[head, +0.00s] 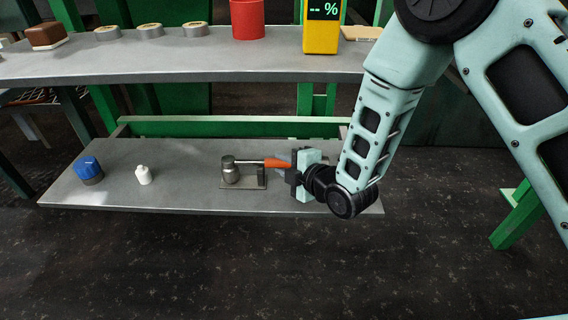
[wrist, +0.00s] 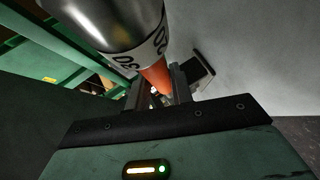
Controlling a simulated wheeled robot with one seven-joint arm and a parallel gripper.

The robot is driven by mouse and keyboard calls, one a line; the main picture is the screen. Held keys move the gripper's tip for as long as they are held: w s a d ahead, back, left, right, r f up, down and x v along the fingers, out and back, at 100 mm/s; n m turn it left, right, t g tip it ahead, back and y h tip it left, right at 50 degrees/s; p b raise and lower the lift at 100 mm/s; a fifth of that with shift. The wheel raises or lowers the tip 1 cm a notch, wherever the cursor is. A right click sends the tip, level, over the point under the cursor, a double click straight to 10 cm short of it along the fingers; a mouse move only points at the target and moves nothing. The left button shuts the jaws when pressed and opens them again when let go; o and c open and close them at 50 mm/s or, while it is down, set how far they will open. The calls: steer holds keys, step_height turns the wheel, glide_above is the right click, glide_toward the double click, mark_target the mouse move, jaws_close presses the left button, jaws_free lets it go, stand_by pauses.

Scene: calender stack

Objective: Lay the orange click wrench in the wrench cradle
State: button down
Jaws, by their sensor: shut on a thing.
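The orange click wrench (head: 277,163) lies roughly level at the lower shelf, its grey metal head to the left and its orange handle to the right. My gripper (head: 292,171) is shut on the handle. In the wrist view the orange part of the wrench (wrist: 156,76) runs down between the jaws (wrist: 163,92), below a metal barrel with scale numbers. The wrench cradle (head: 243,186), a small grey plate with an upright at its right, is under the head and shaft. Whether the wrench touches the cradle or hangs just above it, I cannot tell.
The lower shelf (head: 190,196) also holds a blue-topped jar (head: 89,167) and a small white bottle (head: 143,175) at left. The upper shelf (head: 180,62) overhangs behind, with a red cylinder (head: 247,20) and a yellow meter (head: 321,35). Shelf space between bottle and cradle is clear.

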steer(key=shift+f+b, duration=0.5)
steer(key=shift+f, duration=0.1)
stand_by(0.3)
steer(key=c, duration=0.5)
jaws_free()
steer(key=shift+s+d, duration=0.1)
steer(key=shift+p+v, duration=0.4)
steer(key=shift+v, duration=3.5)
steer(key=shift+r, duration=0.1)
steer(key=shift+r, duration=0.1)
